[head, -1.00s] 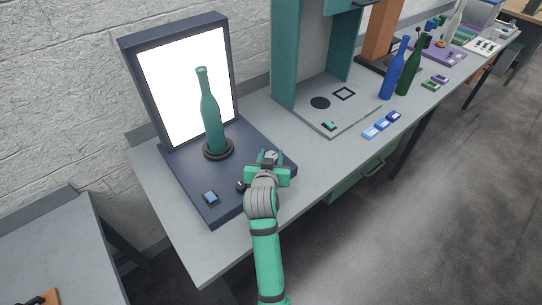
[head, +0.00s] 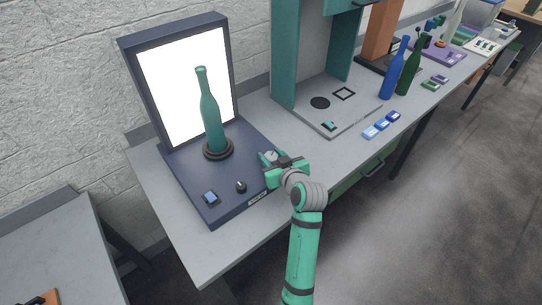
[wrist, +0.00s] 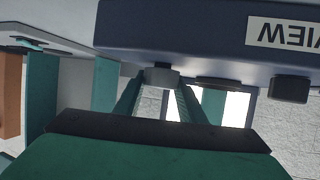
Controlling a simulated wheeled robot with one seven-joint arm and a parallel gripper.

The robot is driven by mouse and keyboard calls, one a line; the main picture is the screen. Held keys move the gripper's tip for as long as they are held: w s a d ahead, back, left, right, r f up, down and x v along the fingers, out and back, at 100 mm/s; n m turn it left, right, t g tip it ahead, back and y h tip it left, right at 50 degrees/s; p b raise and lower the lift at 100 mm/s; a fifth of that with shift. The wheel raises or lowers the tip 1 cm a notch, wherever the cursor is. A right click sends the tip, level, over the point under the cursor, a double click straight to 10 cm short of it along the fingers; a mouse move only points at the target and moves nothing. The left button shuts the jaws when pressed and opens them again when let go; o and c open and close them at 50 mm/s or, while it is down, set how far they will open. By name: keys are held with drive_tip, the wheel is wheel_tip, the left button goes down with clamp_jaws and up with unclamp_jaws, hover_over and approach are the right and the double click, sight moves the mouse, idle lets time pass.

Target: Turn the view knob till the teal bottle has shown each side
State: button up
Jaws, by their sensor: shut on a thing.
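The teal bottle (head: 211,115) stands upright on a dark round turntable (head: 218,149) in front of a lit white panel. My gripper (wrist: 160,92) is shut on a light grey knob (wrist: 162,77), with one finger on each side of it. In the head view this is at the right end of the dark base, where my gripper (head: 269,166) partly hides the grey knob (head: 271,156). A label reading VIEW (wrist: 285,33) shows upside down in the wrist view, closer to a black knob (wrist: 290,88) that my gripper does not touch.
The dark base (head: 190,178) also bears a small blue button (head: 210,198) and the black knob (head: 241,187). To the right stand a teal-sided station (head: 285,55), blue blocks (head: 381,125), a blue bottle (head: 395,70) and a green bottle (head: 409,68).

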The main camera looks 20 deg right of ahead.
drive_tip(key=shift+n+y, duration=0.3)
drive_tip(key=o, duration=1)
drive_tip(key=shift+o, duration=0.2)
drive_tip(key=shift+s, duration=0.1)
drive_tip(key=v, duration=1)
drive_tip(key=shift+s+r, duration=0.15)
drive_tip(key=shift+s, duration=0.15)
